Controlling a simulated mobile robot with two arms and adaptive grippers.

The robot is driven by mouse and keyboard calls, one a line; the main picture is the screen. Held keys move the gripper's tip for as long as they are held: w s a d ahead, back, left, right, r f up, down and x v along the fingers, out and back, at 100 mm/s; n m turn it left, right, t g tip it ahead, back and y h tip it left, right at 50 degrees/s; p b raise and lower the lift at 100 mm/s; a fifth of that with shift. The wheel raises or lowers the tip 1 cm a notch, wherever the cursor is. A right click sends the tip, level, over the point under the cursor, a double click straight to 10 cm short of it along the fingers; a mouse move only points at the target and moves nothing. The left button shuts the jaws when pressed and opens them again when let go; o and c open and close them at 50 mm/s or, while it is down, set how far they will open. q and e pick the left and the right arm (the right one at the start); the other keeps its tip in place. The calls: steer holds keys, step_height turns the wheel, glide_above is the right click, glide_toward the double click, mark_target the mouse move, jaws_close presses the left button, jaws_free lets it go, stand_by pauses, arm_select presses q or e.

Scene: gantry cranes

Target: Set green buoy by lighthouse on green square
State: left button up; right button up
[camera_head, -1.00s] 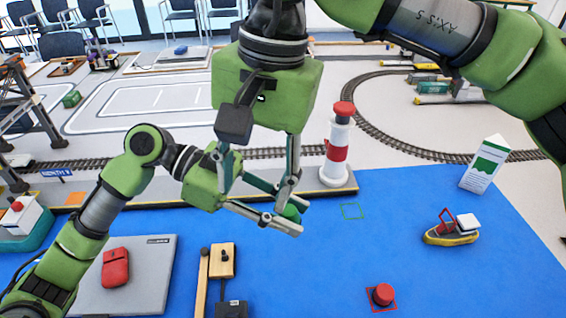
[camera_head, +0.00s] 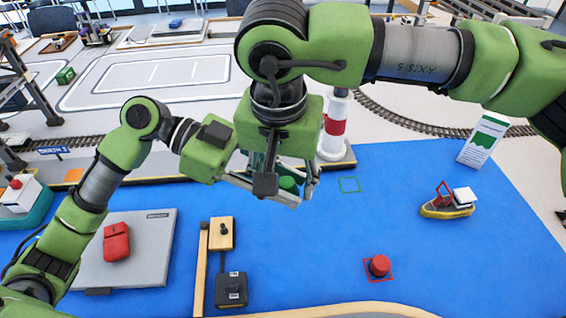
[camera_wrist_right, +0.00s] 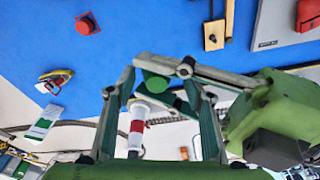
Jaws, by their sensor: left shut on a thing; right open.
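The green buoy (camera_head: 288,184) is between the fingers of my left gripper (camera_head: 284,192), which is shut on it; it also shows in the right wrist view (camera_wrist_right: 156,86). My right gripper (camera_head: 286,180) is open and points down over the left gripper's fingers and the buoy, its fingers on either side of it. The two grippers overlap in the head view, so contact with the right one is unclear. The green square outline (camera_head: 349,185) lies empty on the blue mat, right of the grippers. The red-and-white lighthouse (camera_head: 335,128) stands behind, partly hidden by my right arm.
A red buoy (camera_head: 379,266) sits on a red square at front right. A yellow boat (camera_head: 449,203) and a white-green carton (camera_head: 484,139) stand farther right.

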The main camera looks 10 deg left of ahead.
steer(key=shift+f, duration=0.45)
steer(key=c, duration=1.2)
arm_select(q)
steer(key=o, duration=1.2)
